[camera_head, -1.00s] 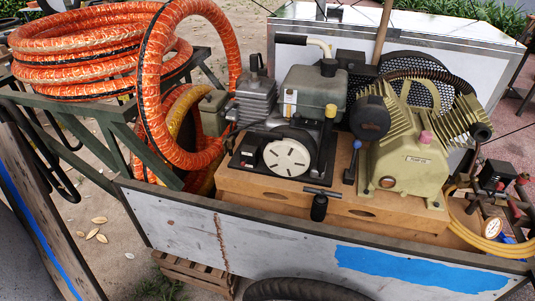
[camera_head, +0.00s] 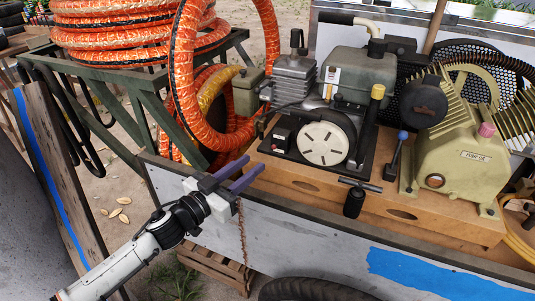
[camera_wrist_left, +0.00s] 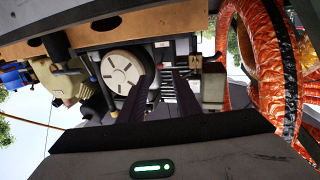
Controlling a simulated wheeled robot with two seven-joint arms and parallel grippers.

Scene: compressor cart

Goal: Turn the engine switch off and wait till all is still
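The engine (camera_head: 362,75) stands on a wooden base on the cart, with a grey tank and a round white slotted starter cover (camera_head: 325,143). At its lower left corner is a small black box with a red spot (camera_head: 282,136), which looks like the engine switch; its position is too small to read. My left gripper (camera_head: 254,164) is open and empty, its two purple fingers pointing at the engine's left end, over the cart's front edge and apart from the box. In the left wrist view the starter cover (camera_wrist_left: 122,71) shows beyond the dark fingers. My right gripper is out of view.
The cream compressor pump (camera_head: 462,160) stands right of the engine. Orange hoses (camera_head: 130,35) hang on a green rack (camera_head: 150,105) at left, close to my left arm.

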